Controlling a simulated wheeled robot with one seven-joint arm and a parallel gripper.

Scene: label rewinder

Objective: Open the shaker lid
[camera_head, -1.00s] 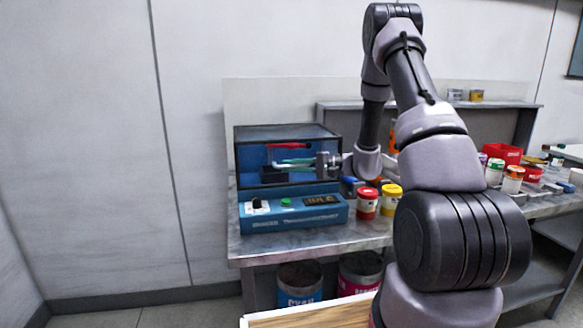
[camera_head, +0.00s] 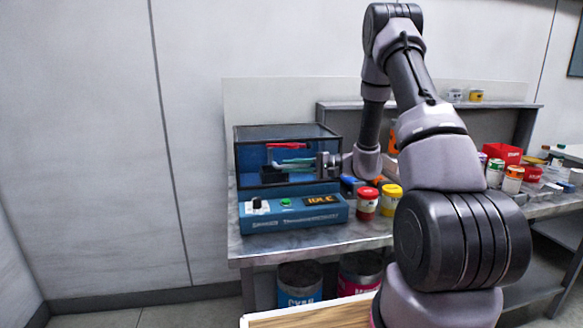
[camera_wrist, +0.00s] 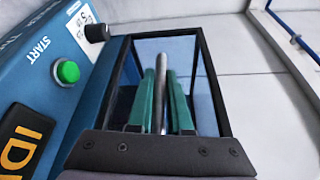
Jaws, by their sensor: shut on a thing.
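The shaker (camera_head: 293,213) is a blue machine at the left end of the bench, with a display reading IDLE and a green START button. Its see-through, dark-framed lid (camera_head: 240,160) sits over the chamber and looks closed. My gripper (camera_head: 285,163) is at the front of the lid, reaching in from the right. In the wrist view, the green fingers of my gripper (camera_wrist: 163,95) are shut on a grey bar (camera_wrist: 161,85), which looks like the lid handle. The ends of the bar are partly hidden. The lid frame (camera_wrist: 212,85) also shows there.
A red-lidded jar (camera_head: 367,204) and a yellow-lidded jar (camera_head: 390,200) stand right of the shaker. A red bin (camera_head: 503,154) and several jars are farther right. Paint cans (camera_head: 299,284) stand below. My arm blocks part of the bench.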

